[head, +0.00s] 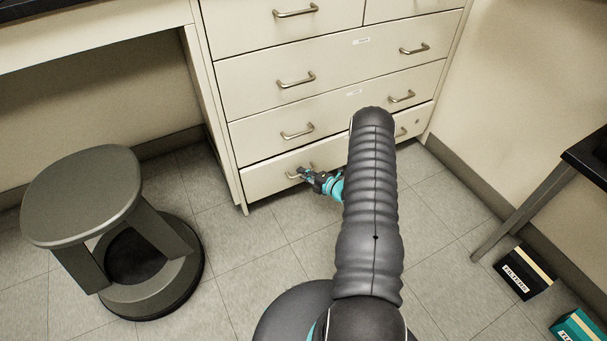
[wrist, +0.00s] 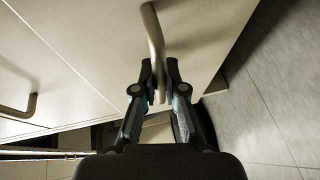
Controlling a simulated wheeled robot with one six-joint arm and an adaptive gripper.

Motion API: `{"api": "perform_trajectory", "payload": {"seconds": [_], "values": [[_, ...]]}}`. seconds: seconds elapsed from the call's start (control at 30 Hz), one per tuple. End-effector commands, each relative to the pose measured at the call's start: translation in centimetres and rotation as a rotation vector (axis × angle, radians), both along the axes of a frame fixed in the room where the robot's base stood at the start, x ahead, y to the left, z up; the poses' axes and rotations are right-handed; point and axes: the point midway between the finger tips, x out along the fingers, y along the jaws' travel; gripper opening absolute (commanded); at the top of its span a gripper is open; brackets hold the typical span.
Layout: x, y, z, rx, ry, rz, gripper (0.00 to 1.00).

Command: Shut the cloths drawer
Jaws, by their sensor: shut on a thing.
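The bottom drawer (head: 267,181) of the cream cabinet carries metal bar handles, and a dark line runs along its top edge in the head view. I cannot read any label that names it as the cloths drawer, and I cannot tell how far it stands out. My gripper (head: 306,175) is at its left handle. In the wrist view my gripper (wrist: 160,88) is shut on the handle (wrist: 154,38), with one finger on each side of the bar. My arm hides the middle right of this drawer in the head view.
More closed drawers (head: 290,110) rise above. A grey stool (head: 85,195) stands on the floor at left. A dark box (head: 524,272) and a teal box (head: 578,328) lie at lower right, by a black table's leg (head: 520,215). Tiled floor before the cabinet is clear.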

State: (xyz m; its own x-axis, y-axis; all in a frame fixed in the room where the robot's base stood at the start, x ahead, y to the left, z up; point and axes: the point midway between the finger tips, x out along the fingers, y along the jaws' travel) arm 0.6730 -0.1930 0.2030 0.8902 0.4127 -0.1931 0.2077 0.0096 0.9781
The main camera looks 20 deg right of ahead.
Motion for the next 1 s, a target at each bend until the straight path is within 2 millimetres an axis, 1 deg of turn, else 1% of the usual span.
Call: {"api": "perform_trajectory", "payload": {"seconds": [0.27,0.53,0.57,0.6,0.67,1.0], "values": [[2.3,0.1,-0.3,-0.002,-0.002,0.001,0.00],[2.6,0.2,0.0,-0.003,-0.001,0.001,0.00],[2.6,0.2,0.0,-0.002,-0.002,0.001,0.12],[2.6,0.2,0.0,-0.003,-0.003,0.002,0.22],[2.6,0.2,0.1,-0.002,-0.002,0.001,0.36],[2.4,-0.1,0.1,-0.001,-0.001,-0.002,0.36]]}}
